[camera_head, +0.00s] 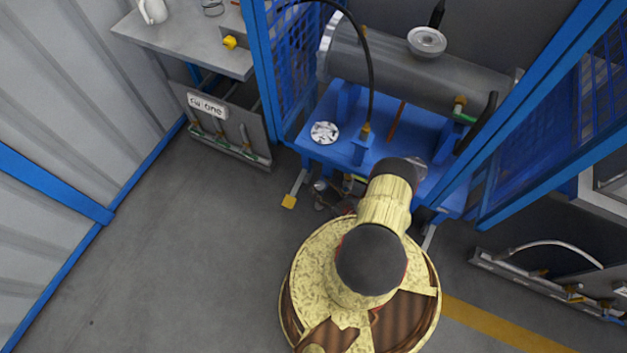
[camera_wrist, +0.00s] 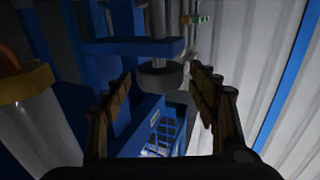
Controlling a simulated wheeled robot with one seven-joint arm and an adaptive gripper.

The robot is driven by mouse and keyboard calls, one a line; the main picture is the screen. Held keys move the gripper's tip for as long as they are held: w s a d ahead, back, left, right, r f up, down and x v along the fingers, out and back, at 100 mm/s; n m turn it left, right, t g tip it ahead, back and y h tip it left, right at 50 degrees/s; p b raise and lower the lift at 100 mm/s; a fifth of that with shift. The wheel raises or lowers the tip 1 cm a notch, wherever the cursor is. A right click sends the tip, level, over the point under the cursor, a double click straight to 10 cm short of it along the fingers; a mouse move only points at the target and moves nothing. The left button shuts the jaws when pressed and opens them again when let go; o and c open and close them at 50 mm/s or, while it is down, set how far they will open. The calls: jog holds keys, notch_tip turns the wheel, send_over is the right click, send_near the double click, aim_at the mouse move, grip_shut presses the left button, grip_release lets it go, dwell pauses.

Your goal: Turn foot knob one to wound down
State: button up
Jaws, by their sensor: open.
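A dark grey round knob (camera_wrist: 163,76) hangs on a short stem beside a blue bracket (camera_wrist: 150,47) in the wrist view. It appears to be a foot knob of the blue stand; no label shows which one. My gripper (camera_wrist: 161,88) is open, with one finger on each side of the knob in the picture. I cannot tell whether the knob is fully between the fingers, and I see no contact. In the head view my gripper (camera_head: 335,196) is low at the front of the blue stand (camera_head: 315,148), partly hidden by my arm.
A grey cylindrical shell (camera_head: 395,75) lies on the stand between blue mesh panels (camera_head: 300,55). A labelled low unit (camera_head: 225,125) stands left. Floor (camera_head: 190,250) at left is clear.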

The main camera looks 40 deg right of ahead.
jog(key=shift+w+b, duration=0.6)
jog(key=shift+w, duration=2.2)
jog(key=shift+c, duration=0.9)
jog(key=c, duration=1.1)
jog(key=shift+c, duration=0.6)
